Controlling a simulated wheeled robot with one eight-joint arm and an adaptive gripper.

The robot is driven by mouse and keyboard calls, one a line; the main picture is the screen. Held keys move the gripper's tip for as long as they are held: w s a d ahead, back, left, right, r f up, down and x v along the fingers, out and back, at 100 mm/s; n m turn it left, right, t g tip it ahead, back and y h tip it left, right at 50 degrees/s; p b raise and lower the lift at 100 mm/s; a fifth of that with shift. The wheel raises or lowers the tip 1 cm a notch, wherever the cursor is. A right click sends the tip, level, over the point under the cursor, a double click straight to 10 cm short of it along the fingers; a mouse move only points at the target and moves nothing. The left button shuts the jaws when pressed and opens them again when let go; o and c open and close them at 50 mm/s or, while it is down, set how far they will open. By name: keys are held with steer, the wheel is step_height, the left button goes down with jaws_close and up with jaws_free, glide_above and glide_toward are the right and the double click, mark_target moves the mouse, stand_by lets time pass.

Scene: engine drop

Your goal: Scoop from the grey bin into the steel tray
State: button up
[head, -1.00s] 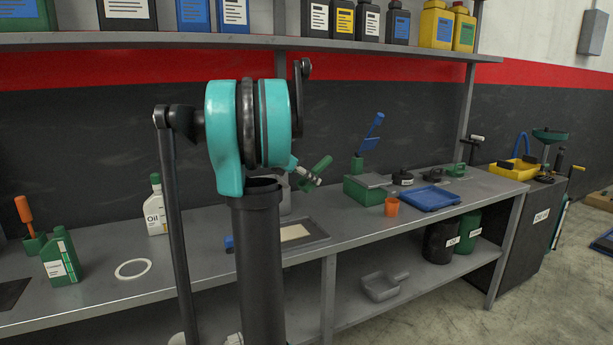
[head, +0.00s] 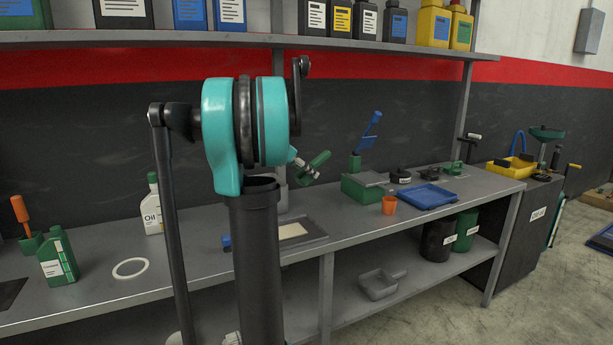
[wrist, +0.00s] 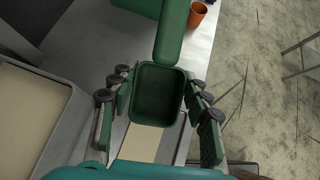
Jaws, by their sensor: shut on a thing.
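My gripper (head: 305,172) is shut on a green scoop (head: 318,161) above the bench. In the wrist view my gripper (wrist: 158,95) has its fingers on both sides of the scoop (wrist: 172,38). The scoop's bowl opens toward the camera and looks empty. The grey bin (wrist: 75,100), holding pale beige material, is left of the scoop in the wrist view. In the head view the bin (head: 283,200) is mostly hidden behind my arm. The steel tray (head: 318,238) lies flat on the bench with a beige area inside; part of it shows below the scoop in the wrist view (wrist: 180,150).
An orange cup (head: 389,205), a blue tray (head: 428,196) and a green box (head: 365,189) stand to the right. A white ring (head: 130,268) and oil bottles (head: 58,258) are at left. A grey pan (head: 381,283) is on the lower shelf.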

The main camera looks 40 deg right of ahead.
mark_target(313, 161)
steer(key=shift+r, duration=2.4)
steer(key=shift+y, duration=1.3)
steer(key=shift+y, duration=1.1)
steer(key=shift+y, duration=0.3)
steer(key=s+a+r, duration=0.3)
steer(key=s+a, duration=0.3)
steer(key=s, duration=0.2)
steer(key=shift+s, duration=0.15)
steer(key=s+a+r, duration=0.3)
steer(key=s+a, duration=0.3)
steer(key=s, duration=0.1)
steer(key=shift+s, duration=0.4)
